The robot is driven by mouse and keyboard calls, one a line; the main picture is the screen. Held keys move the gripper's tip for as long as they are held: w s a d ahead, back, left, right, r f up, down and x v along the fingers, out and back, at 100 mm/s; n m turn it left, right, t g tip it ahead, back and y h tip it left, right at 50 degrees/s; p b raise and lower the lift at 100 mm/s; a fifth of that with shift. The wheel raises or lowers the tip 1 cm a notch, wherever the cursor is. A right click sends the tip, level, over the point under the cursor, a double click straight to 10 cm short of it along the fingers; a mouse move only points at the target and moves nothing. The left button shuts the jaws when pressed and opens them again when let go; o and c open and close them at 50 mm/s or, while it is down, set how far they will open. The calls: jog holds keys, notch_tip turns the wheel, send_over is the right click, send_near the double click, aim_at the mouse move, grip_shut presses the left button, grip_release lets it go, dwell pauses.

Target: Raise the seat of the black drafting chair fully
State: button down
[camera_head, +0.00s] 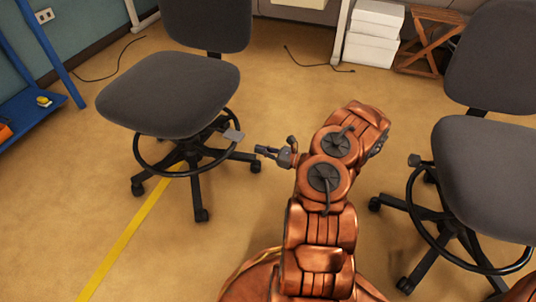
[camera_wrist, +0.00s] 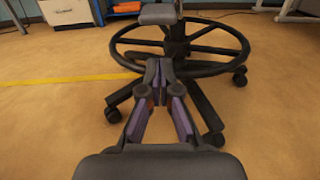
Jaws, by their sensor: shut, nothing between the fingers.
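A dark drafting chair (camera_head: 168,95) with a foot ring and wheeled base stands left of centre in the head view. A grey paddle (camera_head: 233,135) sticks out under its seat on the right side. In the wrist view the paddle (camera_wrist: 158,14) is at the top, above the foot ring (camera_wrist: 232,42). My gripper (camera_head: 262,151) is just right of this chair, apart from the paddle in the head view. Its fingers (camera_wrist: 159,66) meet at the tips, with nothing held. A second similar dark chair (camera_head: 490,175) stands at the right; both look dark grey to black.
A blue rack (camera_head: 40,112) stands at the left. White boxes (camera_head: 373,32) and a wooden crate-like frame (camera_head: 428,40) are at the back. Dark cables (camera_head: 318,65) lie on the floor. The floor between the chairs is clear around my arm.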

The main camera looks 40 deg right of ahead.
jog(key=b+x, duration=0.3)
jog(key=x, duration=0.6)
jog(key=shift+b, duration=0.3)
jog(key=shift+r, duration=0.2)
dwell(1.3)
